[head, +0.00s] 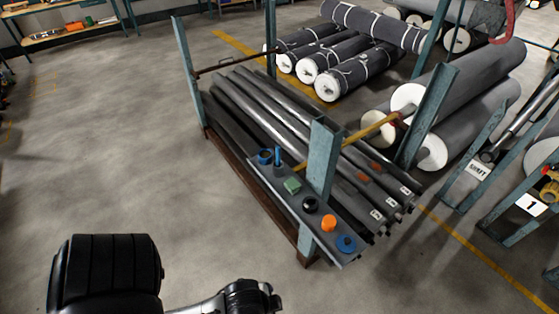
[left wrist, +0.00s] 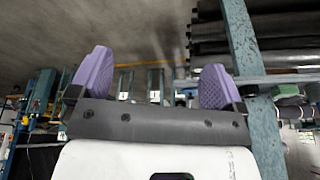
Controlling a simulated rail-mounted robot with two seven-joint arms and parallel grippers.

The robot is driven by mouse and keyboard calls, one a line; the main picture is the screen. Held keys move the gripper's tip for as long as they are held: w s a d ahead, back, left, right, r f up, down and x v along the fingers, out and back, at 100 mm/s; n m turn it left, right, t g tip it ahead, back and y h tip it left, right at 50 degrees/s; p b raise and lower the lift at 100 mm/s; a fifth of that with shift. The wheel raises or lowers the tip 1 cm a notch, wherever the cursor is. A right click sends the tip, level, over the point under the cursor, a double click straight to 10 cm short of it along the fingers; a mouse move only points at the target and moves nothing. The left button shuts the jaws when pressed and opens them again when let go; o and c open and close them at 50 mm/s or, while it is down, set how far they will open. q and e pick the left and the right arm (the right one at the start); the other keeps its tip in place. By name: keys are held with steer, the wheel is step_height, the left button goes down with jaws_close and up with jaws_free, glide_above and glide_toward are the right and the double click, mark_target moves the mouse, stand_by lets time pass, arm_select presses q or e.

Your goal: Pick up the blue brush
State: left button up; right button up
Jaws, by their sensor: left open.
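A narrow grey shelf (head: 262,175) on the near side of the pipe rack holds several small items. A slim blue upright item (head: 278,155) stands near its far end, beside a blue ring-shaped item (head: 265,157). A flat round blue item with a knob (head: 346,243) lies at the near end. I cannot tell for sure which of these is the brush. My left gripper (left wrist: 156,88) is open, with two purple ridged fingertips wide apart and nothing between them. Its fingers do not show in the head view. My right gripper is not in view.
A green block (head: 292,185), a black roll (head: 310,205) and an orange item (head: 328,223) sit between the blue ones. A teal post (head: 322,165) rises beside the shelf. Long dark pipes (head: 300,125) fill the rack. The floor at left is clear.

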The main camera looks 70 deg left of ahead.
arm_select(q)
steer(key=shift+c, duration=0.2)
steer(key=c, duration=0.8)
steer(key=shift+o, duration=0.2)
